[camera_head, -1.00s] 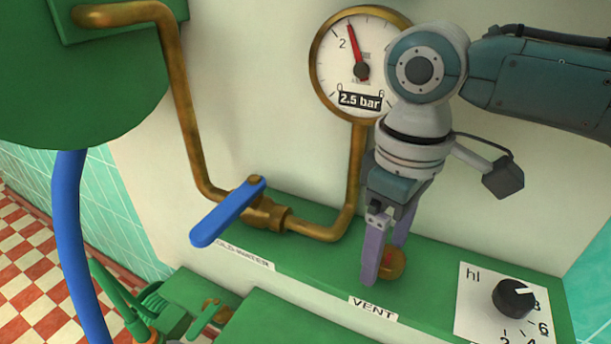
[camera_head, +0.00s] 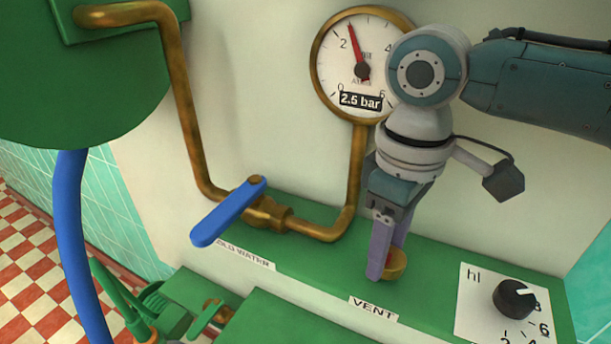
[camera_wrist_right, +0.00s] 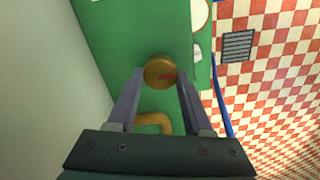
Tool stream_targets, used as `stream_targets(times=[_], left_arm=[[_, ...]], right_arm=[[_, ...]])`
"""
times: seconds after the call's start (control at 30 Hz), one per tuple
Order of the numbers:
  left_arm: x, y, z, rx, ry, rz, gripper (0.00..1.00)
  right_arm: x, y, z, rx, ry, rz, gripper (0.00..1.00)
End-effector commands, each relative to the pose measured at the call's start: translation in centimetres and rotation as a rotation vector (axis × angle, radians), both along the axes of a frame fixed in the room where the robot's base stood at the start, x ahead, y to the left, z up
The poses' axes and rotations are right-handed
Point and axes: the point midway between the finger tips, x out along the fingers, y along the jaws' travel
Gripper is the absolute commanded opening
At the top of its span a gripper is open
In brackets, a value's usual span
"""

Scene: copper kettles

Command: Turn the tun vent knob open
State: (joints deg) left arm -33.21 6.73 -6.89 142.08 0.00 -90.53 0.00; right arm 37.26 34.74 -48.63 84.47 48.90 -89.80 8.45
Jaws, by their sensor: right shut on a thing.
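The vent knob (camera_head: 396,264) is a small round brass knob on the green ledge, just behind the VENT label (camera_head: 373,309). In the right wrist view the knob (camera_wrist_right: 160,72) shows a red mark on its face. My right gripper (camera_head: 384,266) reaches down from above and is shut on the knob, one finger on each side. The near finger hides part of the knob in the head view. My left gripper is not in view.
A blue lever valve (camera_head: 228,212) on a brass pipe stands to the left. A pressure gauge (camera_head: 345,60) reading 2.5 bar is behind my right wrist. A black dial (camera_head: 514,299) marked hl is on the right. A blue hose (camera_head: 72,230) hangs at far left.

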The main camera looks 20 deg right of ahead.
Motion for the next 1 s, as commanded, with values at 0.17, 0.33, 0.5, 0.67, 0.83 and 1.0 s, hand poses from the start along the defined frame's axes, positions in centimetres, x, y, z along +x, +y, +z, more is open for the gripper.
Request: stream_targets(times=[0.17, 0.33, 0.5, 0.67, 0.83, 1.0], left_arm=[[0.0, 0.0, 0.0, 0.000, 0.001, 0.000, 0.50], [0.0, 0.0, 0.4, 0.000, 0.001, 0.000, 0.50], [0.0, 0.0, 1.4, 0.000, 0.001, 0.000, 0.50], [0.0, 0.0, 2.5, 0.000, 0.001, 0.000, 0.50], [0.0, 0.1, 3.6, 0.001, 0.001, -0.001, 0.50], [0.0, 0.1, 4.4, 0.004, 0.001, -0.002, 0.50]], right_arm=[[0.0, 0.0, 0.1, -0.001, 0.000, 0.002, 0.00], [0.0, 0.0, 0.2, -0.001, 0.000, 0.032, 0.00], [0.0, 0.0, 0.3, 0.000, 0.001, 0.110, 0.00], [-0.1, 0.2, 0.4, 0.000, 0.001, 0.233, 0.00], [-0.1, 0.2, 0.4, 0.000, 0.002, 0.392, 0.00], [-0.2, 0.3, 0.3, 0.000, 0.002, 0.553, 0.00]])
